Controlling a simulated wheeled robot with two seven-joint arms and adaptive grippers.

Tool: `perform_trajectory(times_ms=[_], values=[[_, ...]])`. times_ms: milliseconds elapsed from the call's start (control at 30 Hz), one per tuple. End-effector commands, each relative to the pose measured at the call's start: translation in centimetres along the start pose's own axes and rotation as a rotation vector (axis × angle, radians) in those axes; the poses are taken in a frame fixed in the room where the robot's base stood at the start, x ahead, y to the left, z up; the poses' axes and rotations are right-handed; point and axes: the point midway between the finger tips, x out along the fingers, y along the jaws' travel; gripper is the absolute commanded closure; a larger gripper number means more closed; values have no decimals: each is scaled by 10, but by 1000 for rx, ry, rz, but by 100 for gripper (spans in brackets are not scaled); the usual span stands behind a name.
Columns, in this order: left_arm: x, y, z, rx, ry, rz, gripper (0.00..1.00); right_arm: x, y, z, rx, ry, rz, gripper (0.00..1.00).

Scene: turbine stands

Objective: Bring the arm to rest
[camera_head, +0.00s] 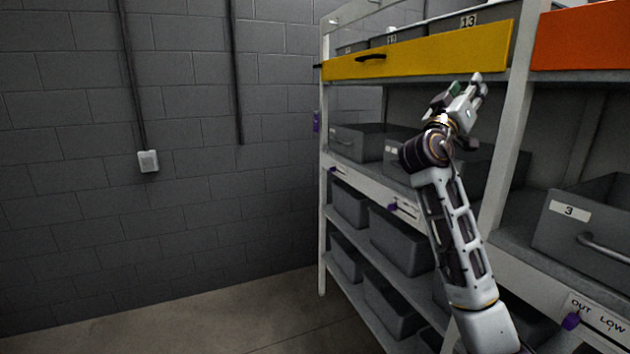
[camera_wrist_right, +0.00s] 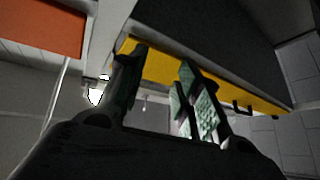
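My right arm (camera_head: 455,235) rises from the bottom right of the head view, in front of the shelf rack. My right gripper (camera_head: 460,98) is at its upper end, just below the yellow panel (camera_head: 415,54). In the right wrist view, the two fingers of this gripper (camera_wrist_right: 162,60) stand apart with nothing between them, so it is open and empty. The yellow panel (camera_wrist_right: 165,66) shows behind the fingers there. I cannot tell whether the gripper touches the rack. My left gripper is not in view.
The rack's white post (camera_head: 507,140) stands right of the gripper. Grey bins fill the shelves, including a bin marked 3 (camera_head: 575,225). An orange panel (camera_head: 585,36) is at upper right. The floor (camera_head: 240,325) and the space before the block wall (camera_head: 220,200) are clear.

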Motion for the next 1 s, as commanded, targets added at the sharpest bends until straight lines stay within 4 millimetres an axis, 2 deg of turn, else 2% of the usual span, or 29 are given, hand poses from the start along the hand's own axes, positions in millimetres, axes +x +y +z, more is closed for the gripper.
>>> perform_trajectory(times_ms=[33, 500, 767, 1000], values=[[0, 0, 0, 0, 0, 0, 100, -7, -10, 15, -2, -24, -26, 66], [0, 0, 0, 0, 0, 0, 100, -77, -75, 135, -9, -231, -245, 66], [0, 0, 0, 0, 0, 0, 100, -126, -101, 197, -18, -349, -366, 66], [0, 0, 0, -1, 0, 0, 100, -176, -117, 251, -29, -462, -475, 66]])
